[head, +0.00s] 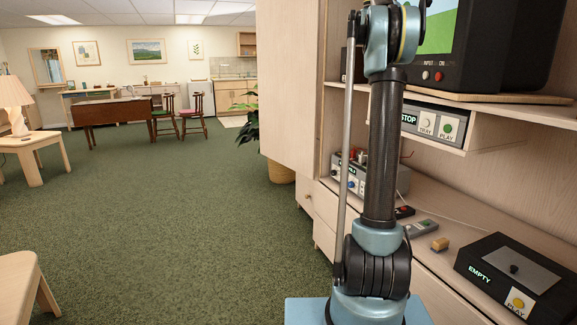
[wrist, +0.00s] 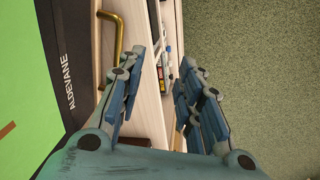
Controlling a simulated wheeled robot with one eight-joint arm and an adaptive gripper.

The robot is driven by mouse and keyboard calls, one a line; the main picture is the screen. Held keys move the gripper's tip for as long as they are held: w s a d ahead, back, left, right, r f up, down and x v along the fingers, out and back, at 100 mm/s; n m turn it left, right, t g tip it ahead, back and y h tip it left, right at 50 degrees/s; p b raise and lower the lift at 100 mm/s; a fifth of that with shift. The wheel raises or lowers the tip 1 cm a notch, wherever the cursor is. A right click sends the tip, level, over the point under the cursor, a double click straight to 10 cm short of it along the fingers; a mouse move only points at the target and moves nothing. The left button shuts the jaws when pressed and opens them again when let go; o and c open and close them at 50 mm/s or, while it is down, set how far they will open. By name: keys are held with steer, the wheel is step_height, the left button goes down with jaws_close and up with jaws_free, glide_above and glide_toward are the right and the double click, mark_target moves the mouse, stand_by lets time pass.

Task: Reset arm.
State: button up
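My arm stands upright in the head view, in front of the wall unit (head: 290,80); its upper end leaves the top of the picture. My gripper is out of the head view. In the wrist view my gripper (wrist: 158,72) has its two blue-padded fingers apart with nothing between them. A black-framed screen with a green picture (wrist: 22,75), marked ALDEVANE, fills the left of that view, close to the left finger. A brass-coloured bent handle (wrist: 121,40) lies beyond the left finger. The wall unit's pale shelves show behind the fingers.
The television (head: 488,45) sits on the upper shelf. A grey player (head: 435,125) marked STOP is below it. Green carpet (head: 180,220) is open on the left.

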steer(key=s+a+f, duration=0.4)
steer(key=s+f, duration=0.7)
steer(key=s+a+f+t+y, duration=0.1)
steer(key=s+a+f, duration=0.3)
steer(key=s+f, duration=0.65)
steer(key=s+a+f, duration=0.4)
steer(key=s+f, duration=0.6)
steer(key=f, duration=0.1)
steer(key=s+a+f, duration=0.1)
steer(key=s+f, duration=0.5)
steer(key=f, duration=0.4)
steer(key=s+a+f, duration=0.1)
steer(key=s+f, duration=0.5)
steer(key=f, duration=0.4)
steer(key=shift+s+f+y, duration=0.15)
steer(key=shift+s+y, duration=0.15)
steer(key=shift+w+f, duration=0.2)
steer(key=shift+w, duration=0.3)
